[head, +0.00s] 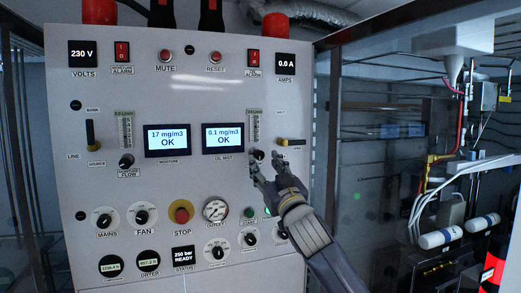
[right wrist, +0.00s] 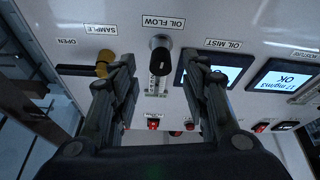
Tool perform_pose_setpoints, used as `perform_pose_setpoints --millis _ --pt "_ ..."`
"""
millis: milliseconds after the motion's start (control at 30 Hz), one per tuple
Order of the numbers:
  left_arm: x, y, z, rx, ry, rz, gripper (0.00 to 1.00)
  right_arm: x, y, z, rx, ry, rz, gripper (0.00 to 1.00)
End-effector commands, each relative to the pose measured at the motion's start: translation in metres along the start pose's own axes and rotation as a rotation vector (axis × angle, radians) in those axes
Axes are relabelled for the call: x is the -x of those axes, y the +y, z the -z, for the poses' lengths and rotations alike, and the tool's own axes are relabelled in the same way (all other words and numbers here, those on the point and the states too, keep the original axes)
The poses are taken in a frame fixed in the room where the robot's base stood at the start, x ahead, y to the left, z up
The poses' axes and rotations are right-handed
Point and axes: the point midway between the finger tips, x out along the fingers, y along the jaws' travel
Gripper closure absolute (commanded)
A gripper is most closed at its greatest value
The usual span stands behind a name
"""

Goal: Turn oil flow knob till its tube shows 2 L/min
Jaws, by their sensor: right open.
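The oil flow knob (head: 258,155) is a small black knob on the grey panel, right of the oil mist display, partly hidden by my right gripper (head: 263,168) in the head view. The right wrist view, upside down, shows the knob (right wrist: 160,56) between my open right fingers (right wrist: 160,68), with a gap on both sides. Its flow tube (head: 254,125) is a clear scaled strip just above the knob; the reading is too small to tell. The tube also shows partly in the right wrist view (right wrist: 156,88). My left gripper is not in view.
The oil mist display (head: 223,137) reads 0.1 mg/m3 OK. The yellow-black sample handle (head: 291,142) sticks out right of the knob. The moisture flow knob (head: 126,161) is at left. The lower panel holds a red stop button (head: 181,213) and several dials.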

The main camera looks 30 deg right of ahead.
Motion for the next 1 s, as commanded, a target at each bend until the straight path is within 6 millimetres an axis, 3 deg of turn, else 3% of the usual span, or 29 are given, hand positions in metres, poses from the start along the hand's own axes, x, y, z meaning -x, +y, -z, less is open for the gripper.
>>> perform_pose_setpoints --millis 33,233,633,833,1000 --pt "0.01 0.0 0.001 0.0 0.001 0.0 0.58 -0.011 0.0 0.004 -0.001 -0.001 0.001 0.58" --pt "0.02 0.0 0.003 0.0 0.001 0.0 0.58 -0.032 0.0 0.002 0.0 0.0 0.001 0.58" --pt "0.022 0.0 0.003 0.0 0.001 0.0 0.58 -0.037 -0.001 0.0 0.002 0.001 0.001 0.58" --pt "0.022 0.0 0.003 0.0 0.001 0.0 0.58 -0.037 -0.001 0.0 0.002 0.001 0.001 1.0" --pt "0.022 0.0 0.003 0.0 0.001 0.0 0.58 -0.037 -0.001 0.0 0.002 0.001 0.0 1.0"
